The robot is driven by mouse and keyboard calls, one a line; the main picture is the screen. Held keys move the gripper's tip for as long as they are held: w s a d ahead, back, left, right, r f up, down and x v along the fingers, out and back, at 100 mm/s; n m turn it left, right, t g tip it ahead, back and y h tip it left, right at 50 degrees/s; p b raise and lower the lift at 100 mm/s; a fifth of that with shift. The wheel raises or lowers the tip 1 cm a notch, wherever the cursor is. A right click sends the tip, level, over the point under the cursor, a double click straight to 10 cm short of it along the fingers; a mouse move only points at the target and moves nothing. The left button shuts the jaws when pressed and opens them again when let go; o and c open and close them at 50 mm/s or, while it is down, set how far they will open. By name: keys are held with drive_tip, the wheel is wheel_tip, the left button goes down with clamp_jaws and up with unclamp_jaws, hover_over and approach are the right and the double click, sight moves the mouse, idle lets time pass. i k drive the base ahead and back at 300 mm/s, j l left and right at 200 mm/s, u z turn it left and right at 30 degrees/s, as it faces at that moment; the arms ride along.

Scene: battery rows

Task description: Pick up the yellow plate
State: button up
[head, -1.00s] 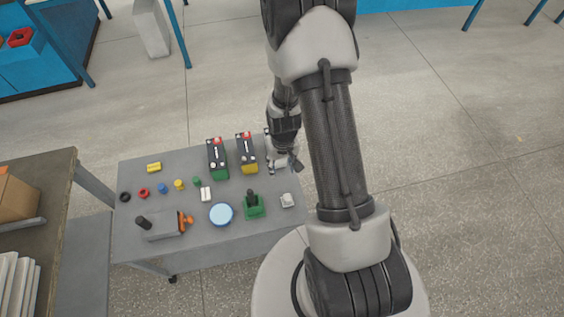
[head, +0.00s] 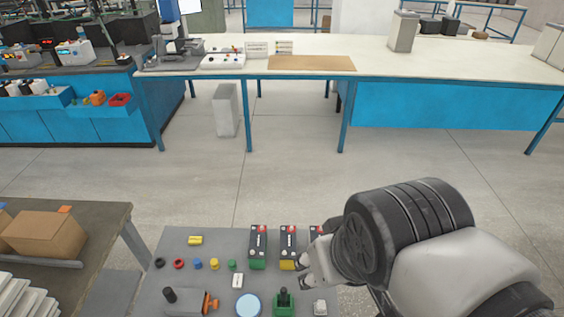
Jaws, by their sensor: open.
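A small flat yellow piece (head: 195,240), which looks like the yellow plate, lies near the far left edge of the grey cart top in the head view. Nothing covers it. My gripper (head: 306,268) is at the right side of the cart, beside the dark battery with a yellow base (head: 288,262). It is open, well to the right of the yellow piece. I cannot tell whether its fingers touch the battery, and the arm hides part of the gripper.
The cart top (head: 215,258) also holds a green-based battery (head: 258,252), a third battery (head: 316,235) partly hidden by my arm, small coloured rings and knobs, a blue round dish (head: 248,305) and a green holder (head: 284,303). A bench with cardboard boxes (head: 45,233) stands left.

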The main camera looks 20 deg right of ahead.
sight(193, 241)
drive_tip(key=i+j, duration=0.2)
drive_tip(key=j, duration=0.25)
drive_tip(key=i+j+u, duration=0.1)
drive_tip(key=j, duration=0.3)
drive_tip(key=i+j, duration=0.25)
drive_tip(key=j, duration=0.2)
drive_tip(key=i+j+u, duration=0.1)
drive_tip(key=j, duration=0.3)
drive_tip(key=i, duration=0.1)
